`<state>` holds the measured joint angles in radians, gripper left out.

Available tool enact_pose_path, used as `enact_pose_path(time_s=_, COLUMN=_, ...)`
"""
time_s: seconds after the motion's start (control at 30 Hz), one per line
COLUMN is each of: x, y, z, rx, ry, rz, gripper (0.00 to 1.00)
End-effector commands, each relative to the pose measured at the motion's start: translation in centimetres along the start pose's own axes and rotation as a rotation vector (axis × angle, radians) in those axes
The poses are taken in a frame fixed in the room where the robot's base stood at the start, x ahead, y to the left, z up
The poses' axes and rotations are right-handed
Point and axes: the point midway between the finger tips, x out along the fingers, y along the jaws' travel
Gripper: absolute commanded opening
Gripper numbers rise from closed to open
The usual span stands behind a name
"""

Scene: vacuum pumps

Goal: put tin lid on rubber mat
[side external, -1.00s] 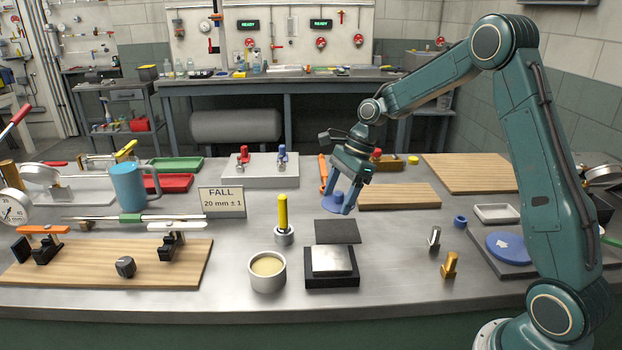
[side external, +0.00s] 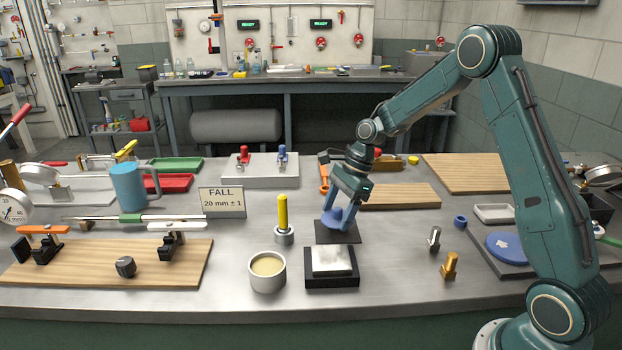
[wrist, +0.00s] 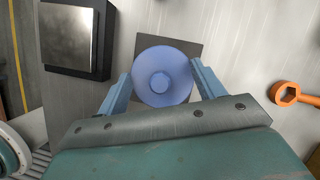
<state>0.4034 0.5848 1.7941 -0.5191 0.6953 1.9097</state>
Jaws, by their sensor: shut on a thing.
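The tin lid (side external: 333,217) is a round blue disc with a small raised knob in its middle. My gripper (side external: 338,221) is shut on the lid, one finger at each side, as the wrist view also shows the lid (wrist: 150,90) between the blue fingers. The rubber mat (side external: 338,238) is a thin dark square lying flat on the bench. The lid is over the far part of the mat in the side view. In the wrist view it hides much of the mat (wrist: 190,48). I cannot tell whether lid and mat touch.
A black-based block with a metal top (side external: 332,262) stands just in front of the mat. A cream-filled cup (side external: 267,273) and a yellow-handled tool (side external: 283,215) are to the left. An orange wrench (wrist: 295,95) and a wooden board (side external: 405,197) lie nearby. Bench right of the mat is clear.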

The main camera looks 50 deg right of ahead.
Motion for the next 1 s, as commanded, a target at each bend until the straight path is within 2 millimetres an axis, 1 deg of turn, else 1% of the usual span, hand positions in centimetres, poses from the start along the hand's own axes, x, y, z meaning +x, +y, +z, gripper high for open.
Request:
enact_pose_path(time_s=0.13, x=0.4, y=0.0, z=-0.1, rx=0.0, ry=0.0, rz=0.0, gripper=0.46)
enact_pose_path(time_s=0.67, x=0.6, y=0.0, z=-0.2, rx=0.0, ry=0.0, rz=0.001, gripper=0.46)
enact_pose_path(time_s=1.0, x=1.6, y=0.0, z=-0.6, rx=0.0, ry=-0.001, rz=0.001, gripper=0.46)
